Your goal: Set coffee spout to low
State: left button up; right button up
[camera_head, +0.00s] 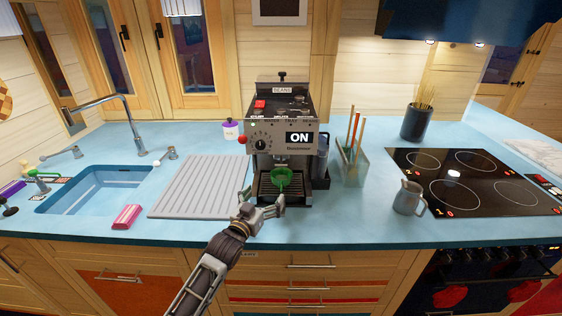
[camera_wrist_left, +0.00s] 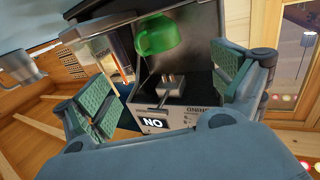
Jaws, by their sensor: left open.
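The coffee machine (camera_head: 272,103) stands on the blue counter against the back wall, with a display reading ON. Its spout (camera_head: 281,159) is under the front panel; it also shows in the left wrist view (camera_wrist_left: 172,85), where the machine appears upside down. A green cup (camera_head: 281,181) stands below the spout on the drip tray; it also shows in the left wrist view (camera_wrist_left: 158,36). My left gripper (camera_head: 263,197) is open and empty in front of the machine, with its fingers (camera_wrist_left: 168,100) spread to either side of the spout in the wrist view. I cannot tell the spout's exact setting.
A grey drainboard (camera_head: 198,186) and a sink (camera_head: 95,195) lie to the left. A holder with utensils (camera_head: 350,160), a metal jug (camera_head: 408,198) and a black cooktop (camera_head: 470,200) are to the right. The counter just right of the machine's front is clear.

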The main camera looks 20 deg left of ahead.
jog(key=shift+w, duration=0.3)
